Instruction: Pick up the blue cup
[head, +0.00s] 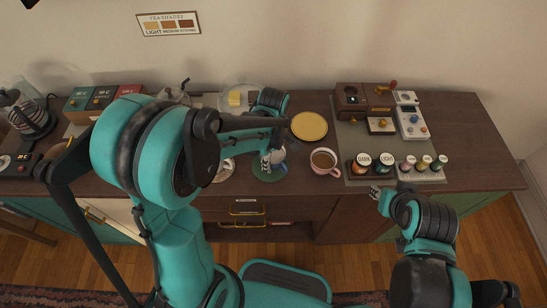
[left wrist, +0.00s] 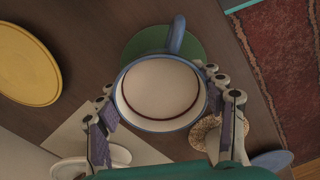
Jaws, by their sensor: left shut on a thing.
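The blue cup (left wrist: 160,92) fills the middle of the left wrist view, seen from above. It has a blue rim and handle, a pale inside and a dark ring within. My left gripper (left wrist: 163,128) is shut on it, a finger on each side. In the head view my left gripper (head: 272,154) hides much of the blue cup (head: 280,156). A green round coaster (head: 268,173) shows under and beside it; I cannot tell whether the cup touches it. My right gripper (head: 379,193) is at the counter's front edge, away from the cup; its fingers are too small to read.
A pink cup (head: 325,168) of brown drink stands close on the right, with a yellow plate (head: 309,126) behind. Several jars (head: 388,164) and a boxy machine (head: 363,103) stand farther right. A glass-domed dish (head: 238,97) is behind. The counter's far right (head: 470,130) is clear.

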